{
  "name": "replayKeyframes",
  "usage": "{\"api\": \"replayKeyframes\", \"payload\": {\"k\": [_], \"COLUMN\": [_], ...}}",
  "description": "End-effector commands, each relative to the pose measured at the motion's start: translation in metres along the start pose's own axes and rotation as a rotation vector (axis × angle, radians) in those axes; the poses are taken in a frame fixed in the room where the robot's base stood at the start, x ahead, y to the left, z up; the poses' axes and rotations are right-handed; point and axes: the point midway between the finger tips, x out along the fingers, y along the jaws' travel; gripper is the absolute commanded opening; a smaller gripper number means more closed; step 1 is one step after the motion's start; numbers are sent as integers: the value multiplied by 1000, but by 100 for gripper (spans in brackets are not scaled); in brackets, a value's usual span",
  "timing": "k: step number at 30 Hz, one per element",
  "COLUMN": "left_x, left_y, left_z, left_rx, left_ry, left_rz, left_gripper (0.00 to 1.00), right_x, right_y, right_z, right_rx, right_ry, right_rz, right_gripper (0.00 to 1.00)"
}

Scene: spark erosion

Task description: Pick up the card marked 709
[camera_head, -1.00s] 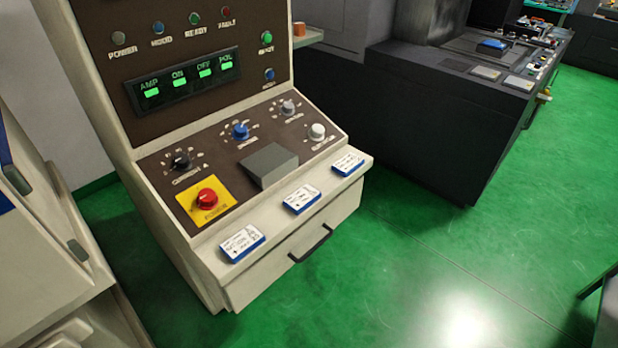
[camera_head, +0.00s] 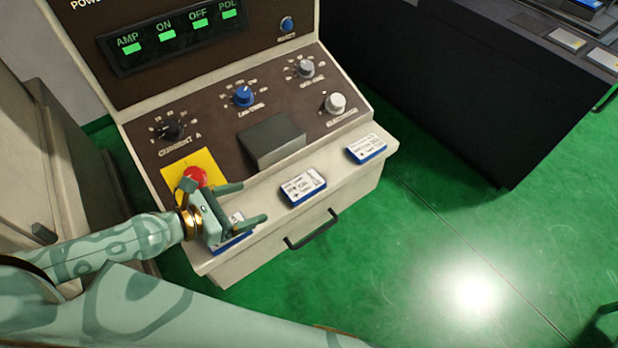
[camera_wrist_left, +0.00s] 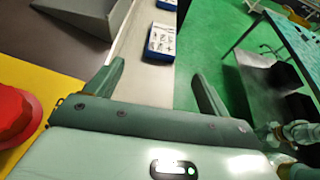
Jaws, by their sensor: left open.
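Three white cards with blue edges lie in a row on the beige front ledge (camera_head: 335,165) of the machine. The left card (camera_head: 236,242) is mostly covered by my left gripper (camera_head: 254,203). The middle card (camera_head: 302,187) and right card (camera_head: 366,148) are uncovered. Their print is too small to read surely, so I cannot tell which bears 709. My left gripper is open and empty, its fingers over the ledge pointing toward the middle card. In the left wrist view, the middle card (camera_wrist_left: 160,42) is beyond the fingertips (camera_wrist_left: 158,70); the left card is hidden.
A red button (camera_head: 195,177) on a yellow plate is close beside my left gripper. A grey block (camera_head: 272,140) and several knobs are on the sloped panel behind the cards. A drawer handle (camera_head: 312,230) sticks out below the ledge. Green floor is open to the right.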

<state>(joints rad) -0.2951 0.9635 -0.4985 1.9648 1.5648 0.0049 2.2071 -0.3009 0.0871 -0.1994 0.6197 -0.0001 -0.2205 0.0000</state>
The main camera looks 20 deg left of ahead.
Motion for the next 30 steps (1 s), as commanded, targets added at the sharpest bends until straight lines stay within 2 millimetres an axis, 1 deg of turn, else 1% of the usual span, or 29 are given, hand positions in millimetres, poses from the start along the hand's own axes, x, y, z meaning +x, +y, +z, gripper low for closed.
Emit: {"api": "replayKeyframes", "payload": {"k": [1, 4, 6, 9, 12, 17, 21, 24, 27, 30], "left_x": [11, 38, 56, 76, 88, 100, 124, 138, 145, 145], "left_y": [-1, -1, -1, -2, -2, -2, -4, -3, -3, -3], "left_z": [10, 8, 5, 3, 2, 2, 2, 1, 1, 2], "left_rx": [-2, 1, 2, 5, 6, 8, 7, 7, 8, 9], "left_ry": [-9, -8, -6, -4, -3, -2, -3, -2, 0, 0], "left_rz": [0, -1, -1, -3, -3, -4, -4, -4, -4, -4], "left_gripper": [80, 80, 80, 80, 80, 80, 80, 80, 80, 80], "right_x": [-12, -17, -16, -16, -15, -14, -10, -7, -6, -6], "right_y": [0, -3, -6, -9, -9, -8, -8, -7, -4, -2], "right_z": [-2, -3, -3, -4, -4, -5, -4, -4, -3, -3], "right_rx": [0, 2, 3, 5, 5, 4, 4, 3, 2, 1], "right_ry": [2, 4, 3, 4, 4, 6, 6, 5, 4, 5], "right_rz": [-1, -4, -8, -12, -12, -11, -10, -8, -6, -3], "right_gripper": [36, 36, 36, 36, 36, 36, 36, 36, 36, 36]}}
